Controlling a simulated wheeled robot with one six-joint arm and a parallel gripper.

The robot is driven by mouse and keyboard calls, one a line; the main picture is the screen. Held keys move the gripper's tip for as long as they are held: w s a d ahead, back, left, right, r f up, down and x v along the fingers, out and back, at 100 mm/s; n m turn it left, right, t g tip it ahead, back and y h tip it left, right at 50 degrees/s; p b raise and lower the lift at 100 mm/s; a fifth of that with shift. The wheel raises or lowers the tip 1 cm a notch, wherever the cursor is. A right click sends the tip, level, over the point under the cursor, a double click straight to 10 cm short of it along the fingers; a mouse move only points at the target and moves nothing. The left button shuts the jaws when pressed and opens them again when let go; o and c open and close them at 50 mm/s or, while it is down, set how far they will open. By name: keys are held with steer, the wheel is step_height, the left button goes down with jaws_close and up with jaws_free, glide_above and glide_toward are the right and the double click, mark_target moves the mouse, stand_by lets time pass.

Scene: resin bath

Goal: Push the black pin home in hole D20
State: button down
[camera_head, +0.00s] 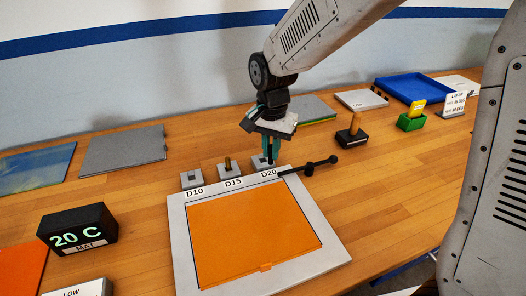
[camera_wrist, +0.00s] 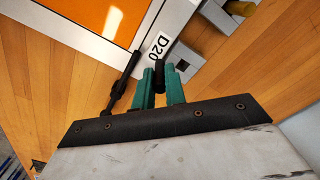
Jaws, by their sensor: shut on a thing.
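My gripper (camera_head: 269,157) has green fingers and is down at the grey D20 block (camera_head: 257,161), behind the white frame (camera_head: 183,236). In the wrist view the fingers (camera_wrist: 160,86) are close together with a dark piece (camera_wrist: 159,78), which I take to be the black pin, between them. Most of the pin is hidden by the fingers. The D20 label (camera_wrist: 158,45) is just ahead of the fingertips. I cannot tell how deep the pin sits in the hole, or whether it is in it.
A black rod with knobs (camera_head: 318,164) lies close to the right of the fingers. The D15 block (camera_head: 229,172) holds a brown pin; the D10 block (camera_head: 191,180) stands further left. An orange sheet (camera_head: 250,230) fills the frame. A black holder (camera_head: 352,138) stands right.

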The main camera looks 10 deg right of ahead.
steer(key=w, duration=0.1)
steer(key=w+a, duration=0.1)
steer(key=w, duration=0.1)
steer(key=shift+w+a+f, duration=0.15)
steer(key=shift+w, duration=0.1)
step_height(320, 180, down, 4)
steer(key=shift+w+r, duration=0.15)
steer(key=shift+r, duration=0.05)
